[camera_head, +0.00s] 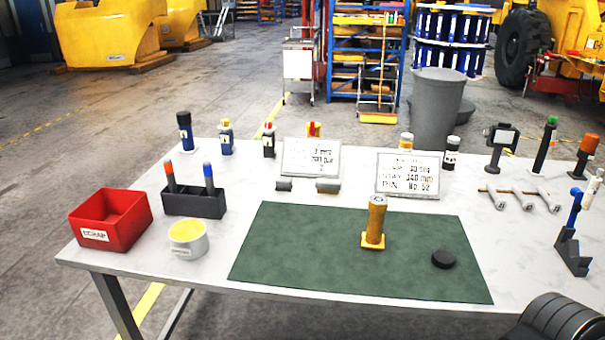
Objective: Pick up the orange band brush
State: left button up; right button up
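A black holder (194,205) stands at the left of the table with two upright sticks in it. Neither gripper is in view. A dark ribbed rounded part shows at the bottom right corner, likely mine.
A red bin (110,219) and a cream cup (188,239) flank the holder. A green mat (310,255) bears a tan upright cylinder on an orange base (375,223) and a black puck (443,259). Bottles and two signs (408,173) line the back.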

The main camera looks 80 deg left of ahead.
aim_at(168, 164)
jog(key=u, duration=3.65)
